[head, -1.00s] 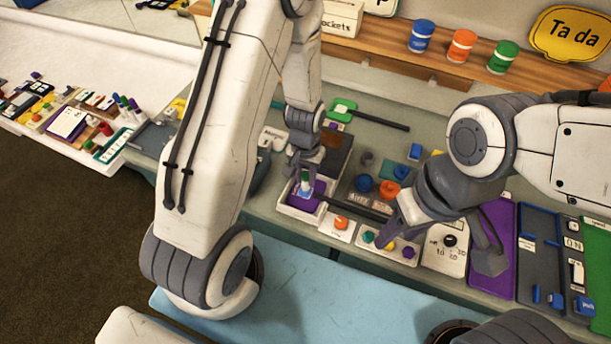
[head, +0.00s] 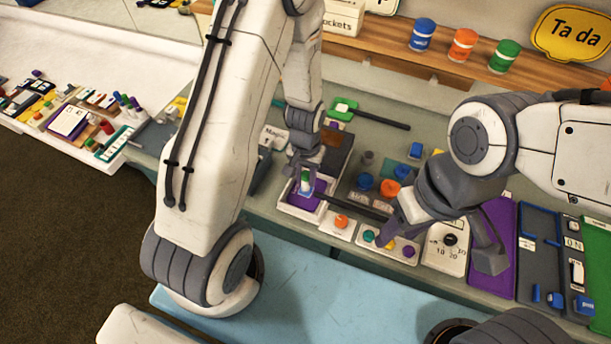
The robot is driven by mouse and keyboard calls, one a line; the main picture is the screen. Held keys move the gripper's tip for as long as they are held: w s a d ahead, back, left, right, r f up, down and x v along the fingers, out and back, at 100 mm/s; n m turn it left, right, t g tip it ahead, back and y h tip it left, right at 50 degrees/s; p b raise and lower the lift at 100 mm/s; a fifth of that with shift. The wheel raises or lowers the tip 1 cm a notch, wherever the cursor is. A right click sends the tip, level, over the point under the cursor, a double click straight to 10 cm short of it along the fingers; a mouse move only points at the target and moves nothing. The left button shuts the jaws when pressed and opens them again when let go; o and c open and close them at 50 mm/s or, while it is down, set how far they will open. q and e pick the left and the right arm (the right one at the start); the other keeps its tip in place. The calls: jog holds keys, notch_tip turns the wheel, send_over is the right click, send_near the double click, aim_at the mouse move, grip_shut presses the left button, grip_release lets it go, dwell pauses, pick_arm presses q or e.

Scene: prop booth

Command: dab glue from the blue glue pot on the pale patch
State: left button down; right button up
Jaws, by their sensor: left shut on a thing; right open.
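My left gripper (head: 305,174) points down and is shut on a small green, white and blue piece (head: 305,183), over a purple pad (head: 300,200) in a white tray. I cannot tell whether the piece touches the pad. I cannot tell which is the glue pot. My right gripper (head: 440,246) is open and empty, its fingers spread above the bench front. I cannot make out a pale patch for certain.
A row of cards with coloured buttons (head: 390,245) and a dial card (head: 446,248) lie along the front edge. A dark rod (head: 350,206) lies right of the tray. Purple (head: 491,235) and dark panels (head: 540,255) fill the right. A wooden shelf (head: 475,72) runs behind.

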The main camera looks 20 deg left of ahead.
pick_arm(q)
jog(key=shift+r+p, duration=2.95)
jog(key=shift+r, duration=0.6)
jog(key=shift+s+d+f, duration=0.1)
